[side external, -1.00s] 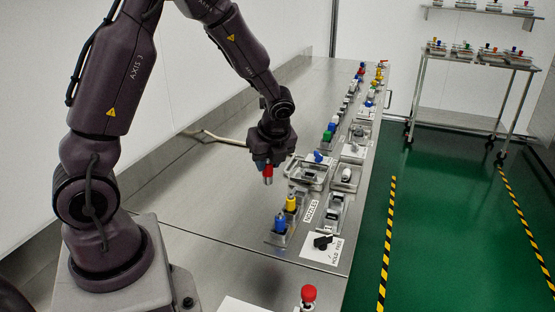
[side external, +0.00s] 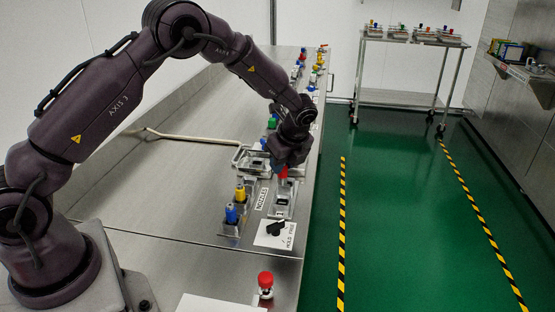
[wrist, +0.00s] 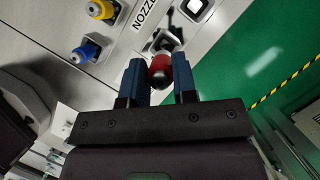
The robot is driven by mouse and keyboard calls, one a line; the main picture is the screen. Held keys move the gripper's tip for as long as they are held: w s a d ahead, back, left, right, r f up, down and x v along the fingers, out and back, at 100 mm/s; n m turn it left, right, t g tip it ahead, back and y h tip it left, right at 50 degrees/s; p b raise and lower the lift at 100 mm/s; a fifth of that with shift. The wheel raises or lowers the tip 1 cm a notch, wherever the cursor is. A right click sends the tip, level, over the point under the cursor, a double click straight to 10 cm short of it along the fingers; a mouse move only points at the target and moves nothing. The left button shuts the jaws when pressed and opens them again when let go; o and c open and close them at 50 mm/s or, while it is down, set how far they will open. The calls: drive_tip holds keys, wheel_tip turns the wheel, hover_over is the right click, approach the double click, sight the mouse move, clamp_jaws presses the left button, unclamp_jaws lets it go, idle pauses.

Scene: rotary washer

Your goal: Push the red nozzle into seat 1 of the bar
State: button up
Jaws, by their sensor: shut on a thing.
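My gripper (side external: 285,160) is above the far end of a small metal bar (side external: 281,209) with dark openings. It is shut on the red nozzle (side external: 283,173), which points down; the nozzle also shows between the two blue fingers in the wrist view (wrist: 159,68). I cannot tell whether the nozzle's lower end touches the bar, nor which seat is number 1.
A blue nozzle (side external: 231,213) and a yellow nozzle (side external: 240,193) stand in a holder left of the bar. A black knob (side external: 276,229) on a white plate is in front. More stations line the bench behind. The bench to the left is mostly clear.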

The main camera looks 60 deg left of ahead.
sight(283, 184)
drive_tip(key=shift+f, duration=3.1)
drive_tip(key=shift+f, duration=0.55)
drive_tip(key=o, duration=1)
